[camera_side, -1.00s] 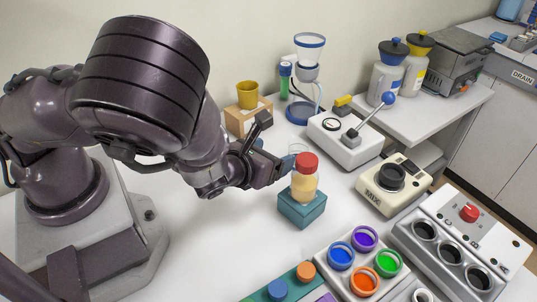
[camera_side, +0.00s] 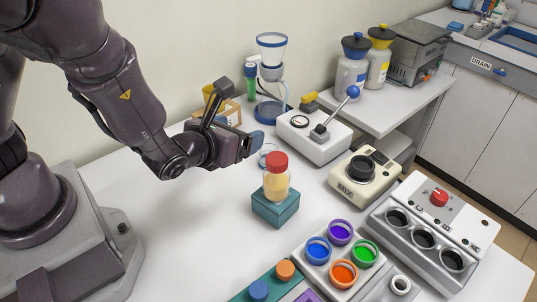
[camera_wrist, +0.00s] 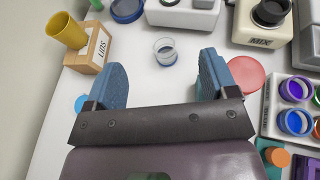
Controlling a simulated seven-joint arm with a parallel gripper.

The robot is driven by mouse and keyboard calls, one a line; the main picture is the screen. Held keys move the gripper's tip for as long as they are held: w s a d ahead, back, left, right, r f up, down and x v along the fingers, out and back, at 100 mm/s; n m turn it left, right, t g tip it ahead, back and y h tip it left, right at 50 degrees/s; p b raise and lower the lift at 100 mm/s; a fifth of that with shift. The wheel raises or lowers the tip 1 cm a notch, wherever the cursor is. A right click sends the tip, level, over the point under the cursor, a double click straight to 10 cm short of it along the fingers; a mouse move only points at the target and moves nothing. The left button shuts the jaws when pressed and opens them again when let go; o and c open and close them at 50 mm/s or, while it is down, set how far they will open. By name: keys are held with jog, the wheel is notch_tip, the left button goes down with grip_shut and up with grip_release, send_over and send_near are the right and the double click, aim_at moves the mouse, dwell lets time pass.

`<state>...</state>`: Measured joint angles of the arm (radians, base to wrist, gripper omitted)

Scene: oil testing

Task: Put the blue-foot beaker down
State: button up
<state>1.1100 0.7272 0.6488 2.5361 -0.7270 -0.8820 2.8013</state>
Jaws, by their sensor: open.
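The blue-foot beaker (camera_wrist: 165,52) is a small clear glass with a blue base. It stands upright on the white table, ahead of and between my fingers in the wrist view. In the side view the beaker (camera_side: 266,151) is partly hidden behind my gripper and the red-capped jar. My gripper (camera_side: 254,146) is open and empty, back from the beaker and apart from it. In the wrist view my gripper (camera_wrist: 160,64) shows two blue fingers spread wide with bare table between them.
A red-capped jar (camera_side: 276,184) stands on a teal block (camera_side: 275,212) close by; its red cap (camera_wrist: 246,74) is beside my right finger. A LIDS box (camera_wrist: 90,48) with a yellow cup (camera_wrist: 66,30) is left. The lever machine (camera_side: 314,137) and mixer (camera_side: 363,178) stand beyond.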

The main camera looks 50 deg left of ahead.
aim_at(264, 150)
jog(key=w+a+f+g, duration=0.1)
jog(key=w+f, duration=0.1)
jog(key=f, duration=0.1)
jog(key=w+a+f+g+h, duration=0.1)
jog(key=w+f+g, duration=0.1)
jog(key=w+f, duration=0.1)
jog(key=w+a+f+g, duration=0.1)
jog(key=w+f, duration=0.2)
jog(key=f, duration=0.1)
jog(key=shift+a+f, duration=0.15)
jog(key=shift+a, duration=0.1)
jog(key=x, duration=0.5)
jog(key=shift+s+d+f, duration=0.15)
jog(key=shift+d+f, duration=0.1)
jog(key=shift+f, duration=0.05)
jog(key=c, duration=1.1)
jog(key=shift+o, duration=0.2)
